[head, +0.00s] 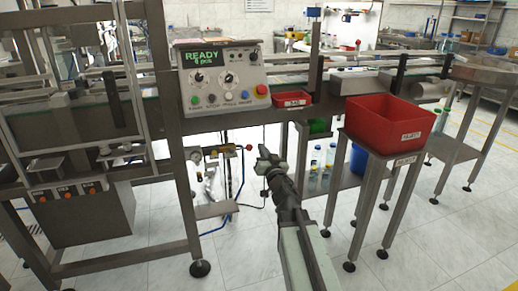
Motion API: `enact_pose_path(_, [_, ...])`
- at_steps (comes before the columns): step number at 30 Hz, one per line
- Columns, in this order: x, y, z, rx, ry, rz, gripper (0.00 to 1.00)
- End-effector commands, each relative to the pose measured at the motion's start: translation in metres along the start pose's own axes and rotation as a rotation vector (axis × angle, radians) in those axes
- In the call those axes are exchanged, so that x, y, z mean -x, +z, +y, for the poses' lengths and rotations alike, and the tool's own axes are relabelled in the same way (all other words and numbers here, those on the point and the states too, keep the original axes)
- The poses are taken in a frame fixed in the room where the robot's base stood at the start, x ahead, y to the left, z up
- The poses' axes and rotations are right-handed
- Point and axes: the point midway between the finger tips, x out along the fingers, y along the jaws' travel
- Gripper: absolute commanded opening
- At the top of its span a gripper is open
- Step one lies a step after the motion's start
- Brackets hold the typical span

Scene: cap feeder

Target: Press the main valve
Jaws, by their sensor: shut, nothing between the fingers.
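My gripper (264,160) is shut and empty, in mid-picture in front of the machine frame. Left of it, below the control panel, is a pneumatic unit (207,155) with a round gauge (195,155), fittings and blue hoses. A gap in depth between gripper and unit cannot be judged.
The control panel (222,78) above reads "READY" and has several buttons and a large red one. A red bin (382,122) on a metal stand (362,185) is close on the right. A smaller red tray (291,99) is behind. Tiled floor (235,262) is open in front.

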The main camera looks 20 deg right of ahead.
Motion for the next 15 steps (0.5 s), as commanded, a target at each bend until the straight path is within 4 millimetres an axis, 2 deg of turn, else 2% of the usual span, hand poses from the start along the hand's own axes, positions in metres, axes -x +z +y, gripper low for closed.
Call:
enact_pose_path(12, [-0.001,0.002,-0.009,-0.001,-0.011,-0.003,0.0])
enact_pose_path(15, [-0.003,0.007,-0.028,-0.005,-0.035,-0.009,0.0])
